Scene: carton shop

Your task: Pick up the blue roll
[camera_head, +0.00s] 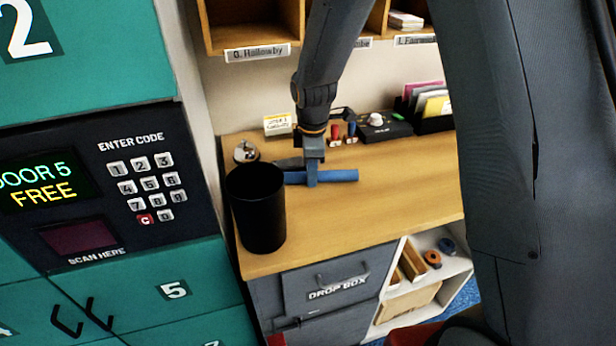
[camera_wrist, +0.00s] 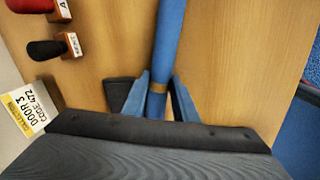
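The blue roll (camera_head: 342,176) is a long thin tube lying on the wooden counter, to the right of a black bin. My gripper (camera_head: 312,181) points down over the roll, at its middle. In the wrist view, the blue roll (camera_wrist: 169,35) runs away from me between the two blue-grey fingers of my gripper (camera_wrist: 160,82). The fingers stand one on each side of it, with narrow gaps showing. A small brown band shows on the roll between them. The roll appears to rest on the counter. Part of it is hidden by a finger in the head view.
The black bin (camera_head: 257,212) stands close to the roll's left end. Red and dark-handled stamps (camera_head: 343,131), a black device (camera_head: 378,126) and a folder holder (camera_head: 432,112) stand behind. The counter's right front is clear.

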